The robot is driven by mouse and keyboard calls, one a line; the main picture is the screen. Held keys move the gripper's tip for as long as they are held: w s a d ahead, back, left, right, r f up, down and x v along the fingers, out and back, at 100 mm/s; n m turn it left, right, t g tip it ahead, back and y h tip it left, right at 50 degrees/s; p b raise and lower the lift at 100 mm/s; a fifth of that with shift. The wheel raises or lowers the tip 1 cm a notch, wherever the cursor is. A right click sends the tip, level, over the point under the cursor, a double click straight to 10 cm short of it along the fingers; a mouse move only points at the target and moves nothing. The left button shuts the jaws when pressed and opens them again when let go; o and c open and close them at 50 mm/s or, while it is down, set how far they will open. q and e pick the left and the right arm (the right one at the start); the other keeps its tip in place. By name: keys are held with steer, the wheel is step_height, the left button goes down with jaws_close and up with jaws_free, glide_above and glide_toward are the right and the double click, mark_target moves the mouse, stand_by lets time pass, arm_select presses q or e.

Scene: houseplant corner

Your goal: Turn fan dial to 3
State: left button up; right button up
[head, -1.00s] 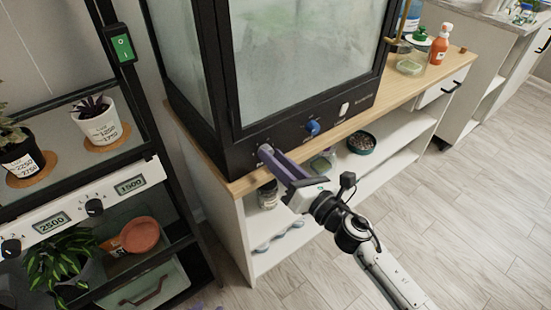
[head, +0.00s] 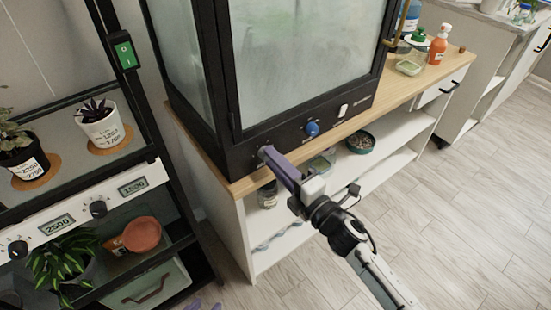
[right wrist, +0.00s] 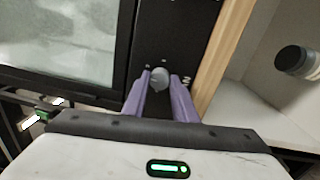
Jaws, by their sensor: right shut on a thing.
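The fan dial (right wrist: 159,78) is a small grey knob on the black front panel of the glass cabinet, between my right fingertips in the right wrist view. White marks surround it, too small to read surely. In the head view my right gripper (head: 268,154) reaches the panel's left end and mostly hides the dial. It is shut on the dial, its purple fingers lined up one over the other. Only the purple fingertips of my left gripper (head: 205,306) show at the bottom edge, apart, with nothing visible between them.
A blue knob (head: 312,128) and a white switch (head: 343,111) sit further right on the panel of the cabinet (head: 300,60). The wooden bench top (head: 240,186) runs below. A black plant rack (head: 195,215) with potted plants stands at left.

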steer(key=m+p, duration=0.2)
steer(key=m, duration=0.6)
steer(key=m+h+p, duration=0.1)
steer(key=m+p, duration=0.2)
steer(key=m, duration=0.6)
steer(key=shift+s+a+f, duration=0.15)
stand_by(0.5)
steer(key=o, duration=1)
steer(key=shift+o, duration=0.2)
steer(key=v, duration=1)
steer(key=shift+p, duration=0.35)
steer(key=shift+s, duration=0.15)
